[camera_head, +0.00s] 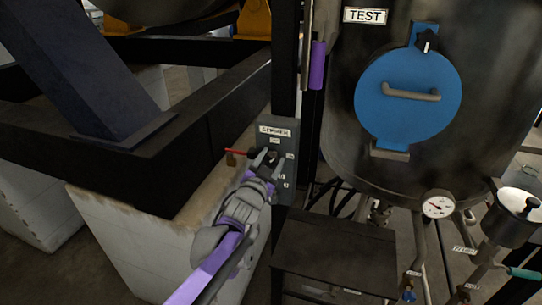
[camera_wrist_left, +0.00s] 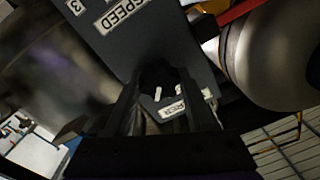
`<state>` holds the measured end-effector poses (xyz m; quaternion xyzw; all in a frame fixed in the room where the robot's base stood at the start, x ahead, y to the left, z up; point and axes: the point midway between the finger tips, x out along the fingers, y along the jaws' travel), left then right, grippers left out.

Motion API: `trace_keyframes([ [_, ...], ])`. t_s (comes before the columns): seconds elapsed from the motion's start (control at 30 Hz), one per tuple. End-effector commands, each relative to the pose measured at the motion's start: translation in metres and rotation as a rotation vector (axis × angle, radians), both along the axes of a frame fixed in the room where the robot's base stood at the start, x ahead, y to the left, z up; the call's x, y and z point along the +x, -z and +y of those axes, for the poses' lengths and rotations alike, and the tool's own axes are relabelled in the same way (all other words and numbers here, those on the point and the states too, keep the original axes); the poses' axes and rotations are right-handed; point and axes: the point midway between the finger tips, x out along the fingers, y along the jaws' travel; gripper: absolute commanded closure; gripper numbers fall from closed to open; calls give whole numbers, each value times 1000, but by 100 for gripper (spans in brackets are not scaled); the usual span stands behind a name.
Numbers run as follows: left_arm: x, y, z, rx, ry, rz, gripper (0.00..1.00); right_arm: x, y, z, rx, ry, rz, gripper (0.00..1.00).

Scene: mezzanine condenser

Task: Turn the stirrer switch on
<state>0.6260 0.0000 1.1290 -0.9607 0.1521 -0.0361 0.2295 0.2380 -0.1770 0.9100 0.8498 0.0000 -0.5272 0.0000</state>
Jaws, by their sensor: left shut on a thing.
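The grey stirrer panel (camera_head: 285,190) is fixed to a dark post, with a STIRRER label (camera_head: 274,131) near its top. My left gripper (camera_head: 268,160) reaches the panel just below that label and covers much of the switch. In the left wrist view, the black stirrer switch (camera_wrist_left: 157,78) with a white pointer mark sits between the fingers of my left gripper (camera_wrist_left: 163,86), which is shut on it. A SPEED label (camera_wrist_left: 124,16) is also on the panel in that view. My right gripper is not in view.
A red lever (camera_head: 236,153) sticks out left of the panel, close to my gripper. A large dark vessel (camera_head: 345,150) with a blue hatch (camera_head: 408,105) stands to the right, with a gauge (camera_head: 437,205) below. A dark beam (camera_head: 150,165) crosses on the left.

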Motion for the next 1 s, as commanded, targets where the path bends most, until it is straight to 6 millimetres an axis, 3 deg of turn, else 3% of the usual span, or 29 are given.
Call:
trace_keyframes([
  [0.6,0,-2,-2,541,0,-178,100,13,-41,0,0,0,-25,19],
  [1.0,0,1,-2,760,0,-248,100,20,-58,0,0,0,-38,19],
])
